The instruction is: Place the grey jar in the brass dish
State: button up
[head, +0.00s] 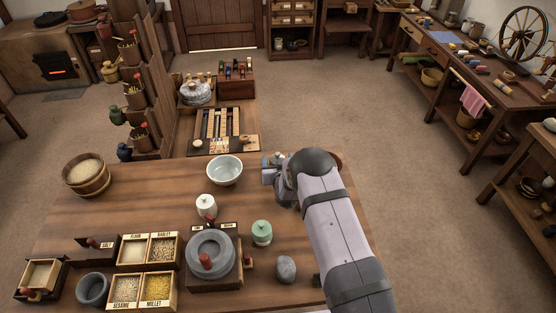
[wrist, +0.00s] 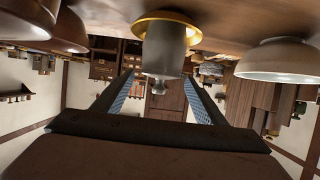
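In the wrist view, which is upside down, the grey jar (wrist: 165,52) stands upright in the brass dish (wrist: 181,16), its base inside the golden rim. My gripper (wrist: 159,76) is open. Its two fingertips are apart at the level of the jar's top, with a visible gap beside the left finger; nothing is clamped. In the head view, my arm hides most of this spot, and I cannot make out the jar or dish clearly there.
A pale bowl (head: 225,170) stands left of my gripper; it also shows in the wrist view (wrist: 280,65). A white jar (head: 206,205), a green jar (head: 262,232), a quern (head: 210,256) and a grey stone (head: 286,268) stand nearer. Grain boxes (head: 130,251) fill the front left.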

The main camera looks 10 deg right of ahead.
jog(key=shift+r, duration=0.2)
jog(key=b+v, duration=0.2)
jog(key=v, duration=1)
jog(key=shift+r, duration=0.1)
jog(key=s+d+r+g, duration=0.2)
jog(key=s+g, duration=0.2)
jog(key=s, duration=0.7)
jog(key=s+d+r+g, duration=0.2)
jog(key=s+g, duration=0.3)
jog(key=s, duration=0.6)
jog(key=s+d+r+g, duration=0.2)
jog(key=s+r+g, duration=0.1)
jog(key=s, duration=0.8)
jog(key=shift+s+r+g, duration=0.3)
jog(key=shift+s+g, duration=0.05)
jog(key=shift+g, duration=0.45)
